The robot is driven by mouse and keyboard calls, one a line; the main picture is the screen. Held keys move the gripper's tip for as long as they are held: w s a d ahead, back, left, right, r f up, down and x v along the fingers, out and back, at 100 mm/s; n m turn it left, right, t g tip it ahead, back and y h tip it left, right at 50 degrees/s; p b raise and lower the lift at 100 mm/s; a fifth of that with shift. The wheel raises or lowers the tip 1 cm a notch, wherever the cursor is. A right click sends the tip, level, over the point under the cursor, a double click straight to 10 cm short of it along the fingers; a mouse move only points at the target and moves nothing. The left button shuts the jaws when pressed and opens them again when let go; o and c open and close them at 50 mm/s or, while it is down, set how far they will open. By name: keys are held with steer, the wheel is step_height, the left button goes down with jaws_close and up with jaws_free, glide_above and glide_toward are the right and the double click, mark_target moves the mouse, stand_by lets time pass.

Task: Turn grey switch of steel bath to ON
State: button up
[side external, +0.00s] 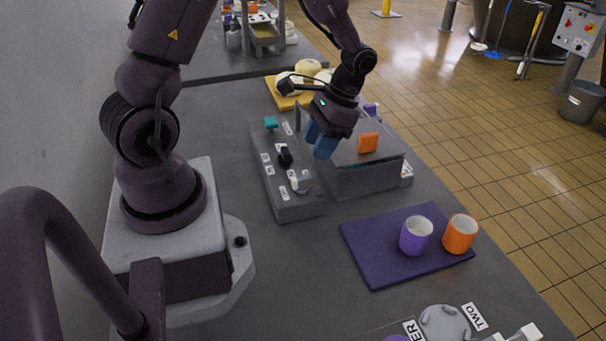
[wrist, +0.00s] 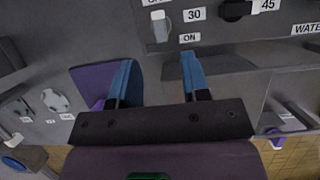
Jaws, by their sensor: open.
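The steel bath (side external: 362,178) stands on the grey bench, with a low control panel (side external: 270,172) along its left side. The grey switch (side external: 300,181) is at the panel's near end. In the wrist view the grey switch (wrist: 161,25) is at the top, with an ON label (wrist: 190,38) below it and to its right. Its lever looks upright there; its exact setting is hard to tell. My gripper (side external: 322,138) is above the bath's panel side, apart from the switch. In the wrist view my gripper (wrist: 158,75) has its blue fingers spread, with nothing between them.
A black knob (side external: 285,157) and a teal knob (side external: 271,123) sit farther along the panel. An orange block (side external: 368,142) is at the bath. A purple mat (side external: 376,262) in front holds a purple cup (side external: 416,236) and an orange cup (side external: 461,234). Bare bench lies left of the mat.

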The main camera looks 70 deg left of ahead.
mark_target(302, 177)
steer(key=x, duration=0.8)
steer(key=shift+s+f, duration=0.1)
steer(key=shift+f, duration=0.15)
jaws_close()
